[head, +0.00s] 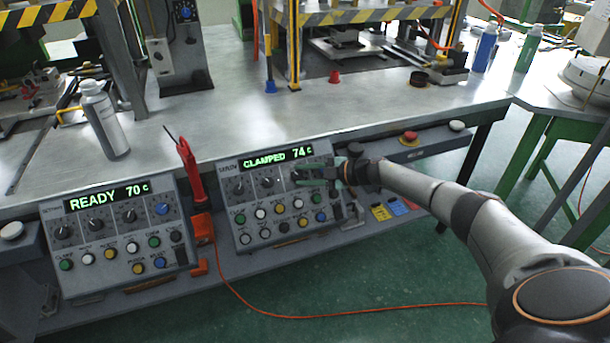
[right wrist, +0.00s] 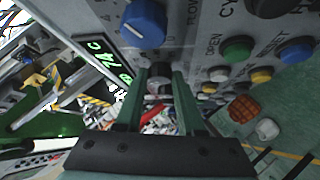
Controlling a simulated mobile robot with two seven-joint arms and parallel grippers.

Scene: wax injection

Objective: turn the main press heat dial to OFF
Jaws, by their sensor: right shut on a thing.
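The right control panel (head: 240,215) has a green display (head: 277,158) reading CLAMPED 74 C. Below it runs a row of dials, two dark ones (head: 267,182) showing plainly. My right gripper (head: 303,175) reaches in from the right and covers the right end of this row. In the right wrist view its two green fingers (right wrist: 158,90) are shut on a small dark dial (right wrist: 158,73). A blue dial (right wrist: 145,23) is beside it, outside the fingers. The lettering is too small or cut off to tell which dial is labelled heat. My left gripper is not in view.
A similar left panel (head: 85,260) shows READY 70 C. A red-handled tool (head: 190,167) stands between the panels, with an orange cable (head: 260,308) on the floor. Coloured buttons (head: 279,208) lie under the dials. A red button (head: 409,138) is to the right.

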